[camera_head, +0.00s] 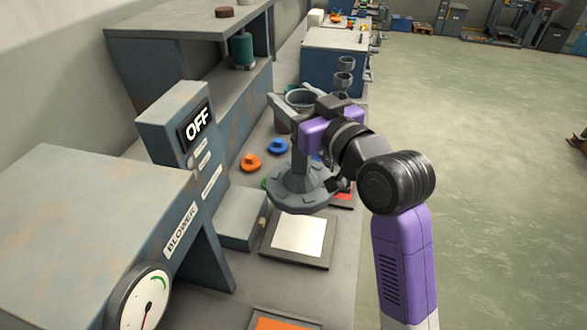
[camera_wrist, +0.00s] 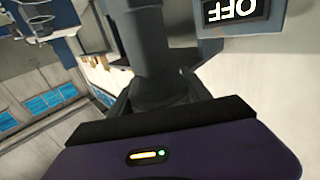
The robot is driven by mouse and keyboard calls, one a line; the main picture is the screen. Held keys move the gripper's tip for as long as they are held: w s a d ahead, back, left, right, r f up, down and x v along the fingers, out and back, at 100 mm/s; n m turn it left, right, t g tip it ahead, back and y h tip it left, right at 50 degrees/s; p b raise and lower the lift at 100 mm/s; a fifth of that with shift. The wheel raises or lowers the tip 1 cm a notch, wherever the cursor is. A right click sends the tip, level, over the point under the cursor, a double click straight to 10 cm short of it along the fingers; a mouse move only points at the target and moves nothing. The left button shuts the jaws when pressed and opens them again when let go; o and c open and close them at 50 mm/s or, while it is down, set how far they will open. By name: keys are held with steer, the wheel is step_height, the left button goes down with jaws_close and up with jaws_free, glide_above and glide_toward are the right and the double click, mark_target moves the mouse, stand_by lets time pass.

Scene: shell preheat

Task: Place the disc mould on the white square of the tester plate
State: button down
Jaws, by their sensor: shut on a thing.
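The disc mould (camera_head: 299,188) is a grey, faceted disc with an upright stem. My gripper (camera_head: 299,143) is shut on its stem from the right side. The tester plate (camera_head: 272,254) is a dark square plate on the bench with a white square (camera_head: 299,237) on top, which is bare. In the head view the disc appears just beyond the far edge of the white square; its exact height above the bench is hard to tell. The wrist view shows the grey stem (camera_wrist: 143,45) between my fingers (camera_wrist: 152,88); the disc is not clearly visible there.
A blower cabinet with an OFF display (camera_head: 195,125) and a gauge (camera_head: 145,300) stands left of the plate. An orange knob (camera_head: 251,162) and a blue knob (camera_head: 278,147) lie behind. An orange pad (camera_head: 278,324) is in front. Open floor lies right.

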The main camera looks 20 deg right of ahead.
mark_target(294, 158)
step_height(294, 158, down, 14)
steer(key=shift+f, duration=0.25)
stand_by(0.3)
steer(key=shift+f+b, duration=0.1)
steer(key=shift+b, duration=0.2)
steer(key=shift+c, duration=2.4)
jaws_free()
steer(key=shift+f, duration=0.1)
steer(key=shift+r, duration=0.25)
steer(key=s, duration=0.3)
steer(key=s+d+b, duration=0.1)
steer(key=s, duration=0.3)
steer(key=s+b, duration=0.1)
steer(key=s, duration=0.2)
steer(key=shift+s+d+f, duration=0.25)
steer(key=shift+d, duration=0.1)
steer(key=shift+s+d+r+b, duration=0.15)
steer(key=shift+s+b, duration=0.15)
steer(key=shift+s, duration=0.45)
